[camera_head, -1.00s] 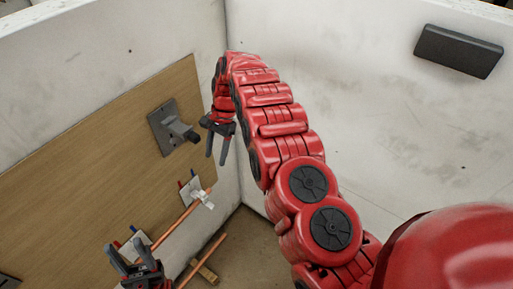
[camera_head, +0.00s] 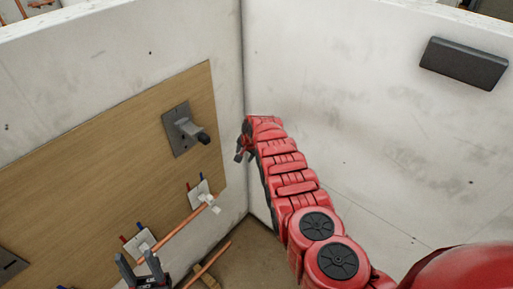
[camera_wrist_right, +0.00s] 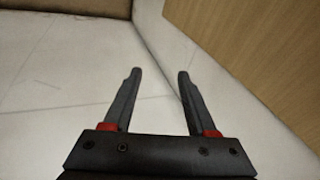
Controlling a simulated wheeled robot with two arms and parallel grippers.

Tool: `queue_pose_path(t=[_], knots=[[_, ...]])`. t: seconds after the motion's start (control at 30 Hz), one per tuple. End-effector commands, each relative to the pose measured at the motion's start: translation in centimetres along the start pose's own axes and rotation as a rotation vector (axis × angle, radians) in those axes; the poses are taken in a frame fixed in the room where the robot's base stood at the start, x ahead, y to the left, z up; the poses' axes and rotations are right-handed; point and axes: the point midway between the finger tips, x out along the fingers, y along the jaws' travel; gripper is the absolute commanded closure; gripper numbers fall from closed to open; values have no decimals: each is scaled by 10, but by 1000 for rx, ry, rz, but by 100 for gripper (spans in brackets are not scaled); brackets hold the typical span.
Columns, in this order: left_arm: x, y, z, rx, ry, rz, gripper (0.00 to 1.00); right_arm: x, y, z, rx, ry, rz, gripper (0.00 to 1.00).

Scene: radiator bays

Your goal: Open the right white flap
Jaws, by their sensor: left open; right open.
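A small white fitting (camera_head: 211,203), which may be the right white flap, sits at the upper end of a copper pipe beside a white plate (camera_head: 197,192) on the wood board. A second white plate (camera_head: 139,242) is lower left, partly behind the copper pipe; I cannot tell whether it has a flap. My right gripper (camera_head: 240,157) is above and right of the fitting, apart from it. In the right wrist view its jaws (camera_wrist_right: 158,72) are open and empty, with no flap in view. My left gripper (camera_head: 139,261) is open at the bottom, near the lower plate.
Copper pipe (camera_head: 178,229) runs diagonally in front of the board. White walls meet in a corner behind my right arm. A dark box (camera_head: 463,63) hangs on the right wall (camera_head: 350,80).

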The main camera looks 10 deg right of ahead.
Motion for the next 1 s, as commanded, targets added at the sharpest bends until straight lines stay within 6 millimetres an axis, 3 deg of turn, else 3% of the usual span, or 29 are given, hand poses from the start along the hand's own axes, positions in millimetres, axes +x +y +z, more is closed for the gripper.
queue_pose_path(t=[0.2,0.47,0.77,1.0], knots=[[-6,0,1,0,0,0,50,32,0,-35,-102,214,-126,43],[-11,1,2,0,0,0,50,41,-4,-62,-237,479,-284,43],[-18,1,3,0,0,0,50,17,-4,-66,-385,789,-468,43],[-23,1,4,0,0,0,50,-24,6,-48,-484,1042,-609,43]])
